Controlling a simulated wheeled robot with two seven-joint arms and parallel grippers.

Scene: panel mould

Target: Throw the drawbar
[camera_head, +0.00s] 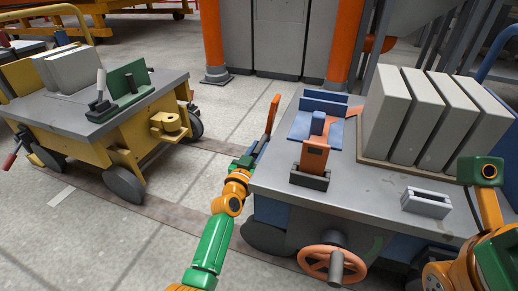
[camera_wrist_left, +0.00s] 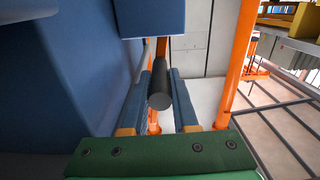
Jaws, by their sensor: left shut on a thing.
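The grey-topped cart (camera_head: 345,205) stands at the right in the head view. An upright orange bar (camera_head: 272,114) shows at its left edge and looks like the drawbar, though its lower end is hidden. My left gripper (camera_head: 259,148) is low beside this edge, near the bar's lower end. In the left wrist view, my left gripper (camera_wrist_left: 157,100) has its two blue fingers shut on a dark round handle (camera_wrist_left: 159,92). I cannot tell how this handle joins the bar. My right arm shows at the lower right, but its fingertips are not in view.
Pale panels (camera_head: 427,115), a blue fixture (camera_head: 318,118), an orange block (camera_head: 314,157) and a grey bracket (camera_head: 427,202) sit on the cart top. An orange handwheel (camera_head: 328,263) is on its front. A yellow cart (camera_head: 125,135) stands left, with clear floor (camera_head: 195,180) between.

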